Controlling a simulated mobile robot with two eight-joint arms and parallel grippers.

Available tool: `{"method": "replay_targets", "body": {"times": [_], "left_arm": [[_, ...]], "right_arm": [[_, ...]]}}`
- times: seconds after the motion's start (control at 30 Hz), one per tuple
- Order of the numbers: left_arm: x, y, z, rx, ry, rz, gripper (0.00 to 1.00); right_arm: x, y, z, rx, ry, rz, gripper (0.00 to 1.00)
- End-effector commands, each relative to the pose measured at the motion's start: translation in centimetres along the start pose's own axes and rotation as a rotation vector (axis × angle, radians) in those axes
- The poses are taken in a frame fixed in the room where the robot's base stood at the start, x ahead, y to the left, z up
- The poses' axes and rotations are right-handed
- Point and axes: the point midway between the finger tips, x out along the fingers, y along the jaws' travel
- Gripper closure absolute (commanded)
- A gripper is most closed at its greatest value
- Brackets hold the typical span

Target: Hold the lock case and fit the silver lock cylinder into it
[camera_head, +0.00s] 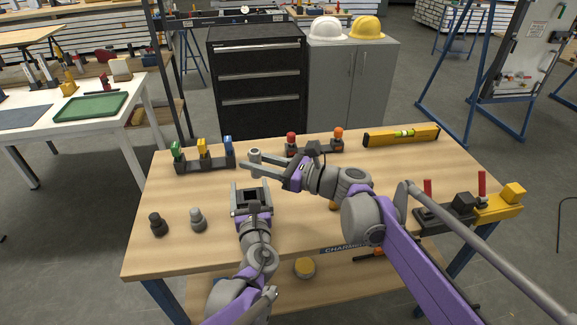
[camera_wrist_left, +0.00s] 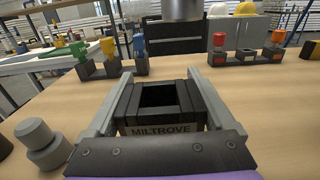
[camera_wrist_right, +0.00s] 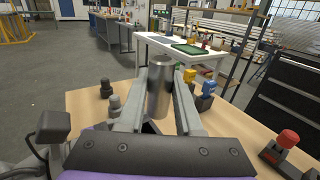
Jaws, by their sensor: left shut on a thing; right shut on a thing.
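My left gripper (camera_head: 250,186) is shut on the black lock case (camera_wrist_left: 160,130), marked MILTROVE, over the front middle of the table. The case's square opening faces up between the fingers. My right gripper (camera_head: 250,161) is shut on the silver lock cylinder (camera_head: 256,154), beyond the case in the head view. The cylinder stands upright between the fingers in the right wrist view (camera_wrist_right: 160,85). Its lower end shows at the top of the left wrist view (camera_wrist_left: 182,9), apart from and above the case.
A dark knobbed piece (camera_head: 158,226) and a grey one (camera_head: 198,220) stand at the table's left front. A rack with green, yellow and blue pieces (camera_head: 205,165), a red-and-orange-topped rack (camera_head: 315,148) and a yellow level (camera_head: 400,136) lie at the back. A clamp fixture (camera_head: 460,213) sits at right.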

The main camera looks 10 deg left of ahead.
Motion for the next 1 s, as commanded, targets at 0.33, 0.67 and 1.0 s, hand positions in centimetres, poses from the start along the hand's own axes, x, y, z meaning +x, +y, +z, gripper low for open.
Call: {"method": "replay_targets", "body": {"times": [0.33,0.67,1.0], "left_arm": [[0.0,0.0,0.0,0.000,0.000,0.001,1.00],[0.0,0.0,0.0,0.000,0.000,0.000,1.00],[0.0,0.0,0.0,0.000,0.000,0.000,1.00]], "right_arm": [[1.5,1.7,0.5,0.006,0.007,0.116,1.00],[1.5,1.7,-0.2,0.006,0.008,0.114,1.00],[1.5,1.7,-3.0,0.006,0.007,0.114,1.00]]}}
